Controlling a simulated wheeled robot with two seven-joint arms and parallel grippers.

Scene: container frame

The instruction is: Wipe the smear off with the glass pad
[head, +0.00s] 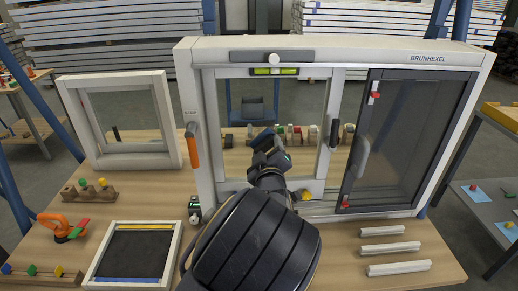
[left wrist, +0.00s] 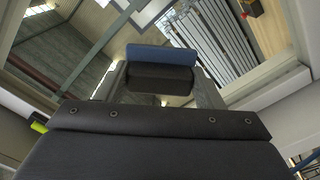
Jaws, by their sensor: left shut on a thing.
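My left gripper (head: 266,149) is in front of the clear glass pane (head: 235,98) on the left side of the large white window frame (head: 330,49). It is shut on the glass pad (left wrist: 163,55), a dark block with a blue face. In the head view the pad (head: 262,138) shows small at the gripper's tip, over the lower middle of the pane. In the left wrist view it sits between my two fingers (left wrist: 162,86), blue side away from me. I cannot tell whether the pad touches the glass. I cannot make out a smear. My right gripper is not in view.
An orange handle (head: 191,146) sticks out on the frame's left post. A dark screen sash (head: 404,135) fills the right side. A small white frame (head: 122,119), a dark tray (head: 133,256) and white profile pieces (head: 390,248) stand on the wooden bench.

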